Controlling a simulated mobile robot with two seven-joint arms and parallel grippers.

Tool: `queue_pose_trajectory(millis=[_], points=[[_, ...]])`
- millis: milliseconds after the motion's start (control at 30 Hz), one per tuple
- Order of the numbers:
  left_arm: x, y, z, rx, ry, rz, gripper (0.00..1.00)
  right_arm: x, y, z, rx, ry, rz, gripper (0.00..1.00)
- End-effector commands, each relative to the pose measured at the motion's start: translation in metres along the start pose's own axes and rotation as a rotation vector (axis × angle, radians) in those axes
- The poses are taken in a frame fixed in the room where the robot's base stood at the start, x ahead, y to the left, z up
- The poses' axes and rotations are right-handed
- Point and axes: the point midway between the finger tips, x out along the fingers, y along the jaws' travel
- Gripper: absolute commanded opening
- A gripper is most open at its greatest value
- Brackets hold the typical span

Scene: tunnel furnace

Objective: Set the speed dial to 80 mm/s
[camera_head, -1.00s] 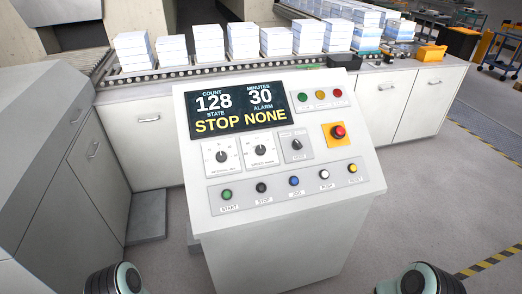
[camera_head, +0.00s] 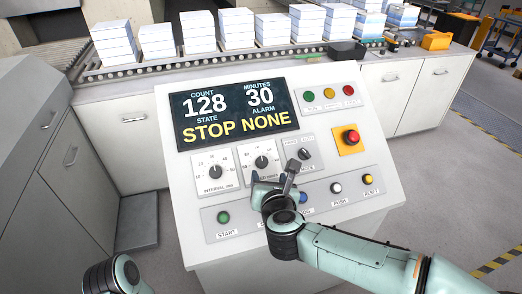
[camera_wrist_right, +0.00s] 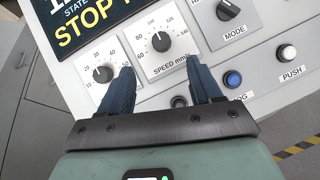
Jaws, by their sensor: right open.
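The speed dial (camera_head: 262,161) is a black knob on a white square plate, in the middle of three controls below the display. It also shows in the right wrist view (camera_wrist_right: 160,43), where "SPEED mm/s" and its scale are partly readable; I cannot surely read the setting. My right gripper (camera_head: 274,173) is at the panel just below the dial. In the right wrist view its two dark blue fingers (camera_wrist_right: 163,72) are spread and empty, with the dial beyond and between their tips. No contact with the knob shows. My left gripper is out of view.
The interval dial (camera_head: 213,171) is left of the speed dial; the mode switch (camera_head: 304,154) is right. Below is a row of buttons, including green start (camera_head: 223,217). A red emergency button (camera_head: 351,137) sits on yellow. The display (camera_head: 234,111) reads STOP, NONE.

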Motion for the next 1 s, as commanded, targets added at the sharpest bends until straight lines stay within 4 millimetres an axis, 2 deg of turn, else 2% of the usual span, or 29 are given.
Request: queue_pose_trajectory(millis=[167,700,833,1000], points=[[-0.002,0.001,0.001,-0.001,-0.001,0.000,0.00,0.014,0.000,-0.001,0.003,0.004,0.000,0.64],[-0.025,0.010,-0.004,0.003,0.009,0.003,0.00,0.114,0.000,0.000,0.001,0.003,-0.001,0.64],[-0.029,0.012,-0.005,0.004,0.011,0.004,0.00,0.127,-0.001,0.000,0.000,0.002,-0.001,0.64],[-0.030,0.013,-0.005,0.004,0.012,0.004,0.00,0.134,-0.001,-0.001,-0.001,0.001,-0.001,0.64]])
